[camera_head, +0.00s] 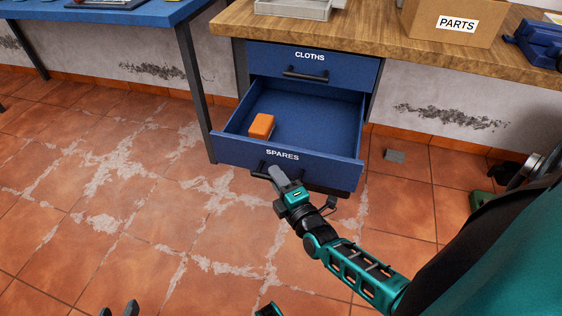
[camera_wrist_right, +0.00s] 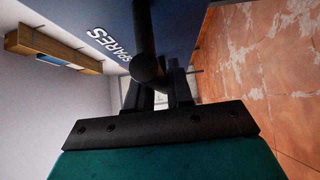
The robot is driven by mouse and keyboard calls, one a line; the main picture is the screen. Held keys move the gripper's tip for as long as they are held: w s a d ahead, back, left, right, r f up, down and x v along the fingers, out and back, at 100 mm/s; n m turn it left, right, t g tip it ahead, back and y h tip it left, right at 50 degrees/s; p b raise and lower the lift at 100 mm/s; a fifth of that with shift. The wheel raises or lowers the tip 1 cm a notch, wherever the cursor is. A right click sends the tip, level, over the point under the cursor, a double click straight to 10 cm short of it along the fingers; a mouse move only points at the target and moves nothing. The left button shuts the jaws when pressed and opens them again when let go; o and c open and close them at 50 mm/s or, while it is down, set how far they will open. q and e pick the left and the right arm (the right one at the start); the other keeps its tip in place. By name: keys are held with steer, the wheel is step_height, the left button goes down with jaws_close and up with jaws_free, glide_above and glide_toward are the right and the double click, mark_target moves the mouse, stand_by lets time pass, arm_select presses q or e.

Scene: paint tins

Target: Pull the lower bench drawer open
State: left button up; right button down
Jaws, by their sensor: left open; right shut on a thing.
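The lower bench drawer (camera_head: 330,168), blue and marked SPARES, stands well out from the bench with its inside showing. An orange block (camera_head: 262,126) lies in its left part. My right gripper (camera_head: 272,172) is at the drawer front, shut on the dark bar handle, which also shows in the right wrist view (camera_wrist_right: 145,35) between the fingers (camera_wrist_right: 158,92). The gripper hides part of the handle in the head view. My left gripper (camera_head: 118,310) is open and empty at the bottom edge, low over the floor, with only its fingertips showing.
The upper drawer (camera_head: 340,70), marked CLOTHS, is shut above. The wooden bench top (camera_head: 375,32) bears a PARTS box (camera_head: 470,25) and a grey tray (camera_head: 290,8). A small grey block (camera_head: 394,156) lies right of the drawer. The tiled floor at left is clear.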

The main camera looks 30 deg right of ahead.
steer(key=shift+s+a, duration=0.25)
steer(key=shift+a, duration=0.05)
steer(key=c, duration=1.1)
jaws_free()
arm_select(q)
steer(key=shift+s+a+f, duration=0.15)
steer(key=shift+s, duration=0.05)
step_height(320, 180, up, 2)
steer(key=p, duration=0.3)
steer(key=shift+s+a, duration=0.15)
arm_select(e)
steer(key=s+a, duration=0.1)
steer(key=s, duration=1.2)
steer(key=shift+w, duration=0.1)
